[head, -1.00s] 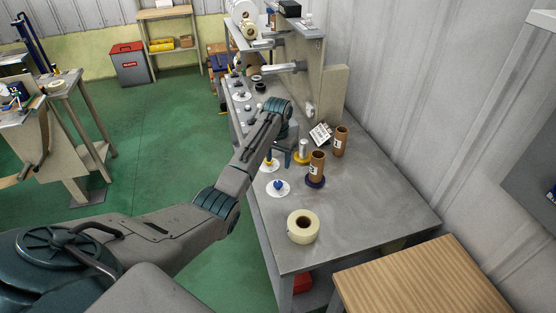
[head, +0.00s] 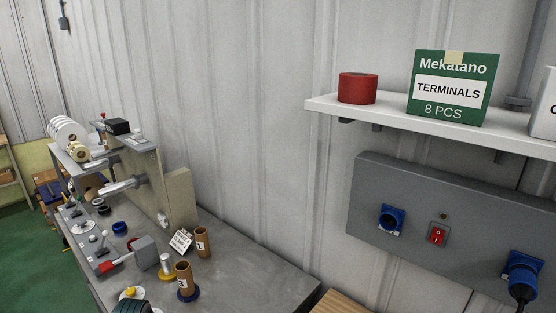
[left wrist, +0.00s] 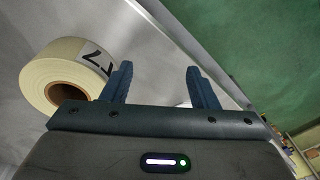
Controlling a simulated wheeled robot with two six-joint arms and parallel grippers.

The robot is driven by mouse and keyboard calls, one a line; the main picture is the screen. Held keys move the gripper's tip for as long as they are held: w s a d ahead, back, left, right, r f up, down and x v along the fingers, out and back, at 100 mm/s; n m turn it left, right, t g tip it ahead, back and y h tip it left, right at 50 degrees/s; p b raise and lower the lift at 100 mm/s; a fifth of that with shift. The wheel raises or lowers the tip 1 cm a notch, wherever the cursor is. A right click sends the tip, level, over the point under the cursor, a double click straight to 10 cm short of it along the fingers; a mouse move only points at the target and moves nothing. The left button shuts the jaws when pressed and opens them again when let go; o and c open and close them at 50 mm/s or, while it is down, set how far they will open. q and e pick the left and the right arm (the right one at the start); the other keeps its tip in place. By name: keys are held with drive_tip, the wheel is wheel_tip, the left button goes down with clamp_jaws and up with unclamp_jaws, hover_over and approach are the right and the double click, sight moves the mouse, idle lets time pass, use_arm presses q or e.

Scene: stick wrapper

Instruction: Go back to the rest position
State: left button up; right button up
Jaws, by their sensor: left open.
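My left gripper (left wrist: 159,80) is open and empty in the left wrist view, its two dark fingers well apart. A cream tape roll (left wrist: 52,80) with a black-marked label is beside the left finger, apart from it, on the grey surface. The stick wrapper machine (head: 146,160) stands on the grey bench (head: 245,272) at the left. My right gripper is in neither view.
Two brown tubes (head: 184,276) (head: 202,243) stand upright on the bench, near a small sign (head: 181,241) and a red-handled grey part (head: 117,262). A wall shelf (head: 390,117) holds a red roll (head: 357,88) and a green terminals box (head: 452,88). A grey socket panel (head: 450,215) is below.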

use_arm(q)
drive_tip(key=s+d+r+t, duration=0.1)
drive_tip(key=s+d+r, duration=0.15)
drive_tip(key=s, duration=0.75)
drive_tip(key=s+d+r+t, duration=0.1)
drive_tip(key=s+d+r, duration=0.15)
drive_tip(key=s, duration=0.65)
drive_tip(key=s+d+r+t, duration=0.15)
drive_tip(key=s+d, duration=0.25)
drive_tip(key=s, duration=0.6)
drive_tip(key=a+f+g+b, duration=0.1)
drive_tip(key=a+f+b, duration=0.15)
drive_tip(key=f, duration=1.65)
drive_tip(key=a+f+g+b, duration=0.15)
drive_tip(key=f+b, duration=0.25)
drive_tip(key=f, duration=1.5)
drive_tip(key=s+f+b, duration=0.2)
drive_tip(key=s+f, duration=0.7)
drive_tip(key=f, duration=0.2)
drive_tip(key=s+f+g+b, duration=0.1)
drive_tip(key=s+f+b, duration=0.2)
drive_tip(key=s+f, duration=0.6)
wheel_tip(320, 180, down, 3)
drive_tip(key=shift+s+a, duration=0.3)
